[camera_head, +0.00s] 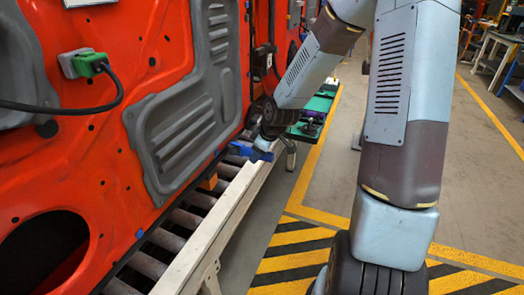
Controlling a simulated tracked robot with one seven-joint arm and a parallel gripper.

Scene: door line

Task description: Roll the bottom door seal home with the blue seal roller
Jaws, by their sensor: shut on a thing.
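The red-orange door (160,60) stands upright on the left, with grey moulded panels on its face. The bottom door seal (165,212) appears as a thin dark strip along the door's lower edge, with small blue patches on it. My gripper (264,143) is at the far end of my arm, low beside the door's bottom edge and over the conveyor. It is shut on the blue seal roller (243,149), which shows as a small blue piece towards the door. The fingers are small here, and I cannot tell whether the roller touches the seal.
A roller conveyor (186,218) with a pale side rail (232,200) runs under the door. A green cable plug (90,64) hangs on the door at upper left. A green-topped cart (318,104) stands behind my gripper. Yellow-black floor stripes (290,262) and open floor lie right.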

